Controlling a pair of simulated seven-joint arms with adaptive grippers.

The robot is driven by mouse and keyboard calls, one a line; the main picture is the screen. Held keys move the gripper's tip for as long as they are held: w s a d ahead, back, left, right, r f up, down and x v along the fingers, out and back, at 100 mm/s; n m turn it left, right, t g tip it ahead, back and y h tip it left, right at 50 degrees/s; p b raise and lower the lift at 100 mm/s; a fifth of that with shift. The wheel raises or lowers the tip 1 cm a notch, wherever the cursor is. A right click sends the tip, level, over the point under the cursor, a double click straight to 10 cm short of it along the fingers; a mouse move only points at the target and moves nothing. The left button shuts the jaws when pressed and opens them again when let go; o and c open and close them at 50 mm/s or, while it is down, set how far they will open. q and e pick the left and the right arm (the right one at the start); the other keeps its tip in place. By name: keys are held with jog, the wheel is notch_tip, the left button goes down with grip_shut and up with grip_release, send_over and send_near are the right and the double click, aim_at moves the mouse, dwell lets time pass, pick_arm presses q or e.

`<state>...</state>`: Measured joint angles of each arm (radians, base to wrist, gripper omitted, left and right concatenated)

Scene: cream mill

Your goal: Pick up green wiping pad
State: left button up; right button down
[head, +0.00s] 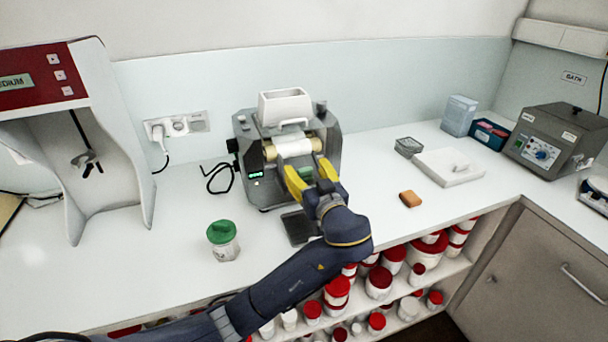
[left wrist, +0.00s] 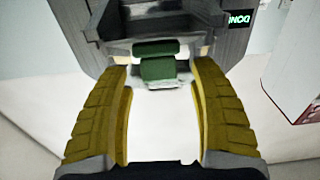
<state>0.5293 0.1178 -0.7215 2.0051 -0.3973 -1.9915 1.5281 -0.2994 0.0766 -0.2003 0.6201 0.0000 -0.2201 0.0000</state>
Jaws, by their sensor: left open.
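A small green pad (left wrist: 158,68) shows in the left wrist view against the grey mill, with a darker green piece just above it. The mill (head: 287,150) stands at the middle of the counter with white and cream rollers. My left gripper (head: 304,165) is open in front of the mill, its yellow fingers spread. In the left wrist view the green pad appears between and beyond the fingertips (left wrist: 160,72); I cannot tell whether they touch it. My right gripper is not in view.
A green-lidded jar (head: 223,241) stands left of my arm. A dark tray (head: 299,228) lies before the mill. Red-lidded jars (head: 379,282) fill the shelf below.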

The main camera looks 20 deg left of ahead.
pick_arm(q)
jog(key=shift+w+a, duration=0.25)
jog(key=shift+w, duration=0.05)
jog(key=shift+c, duration=0.3)
jog(key=c, duration=1)
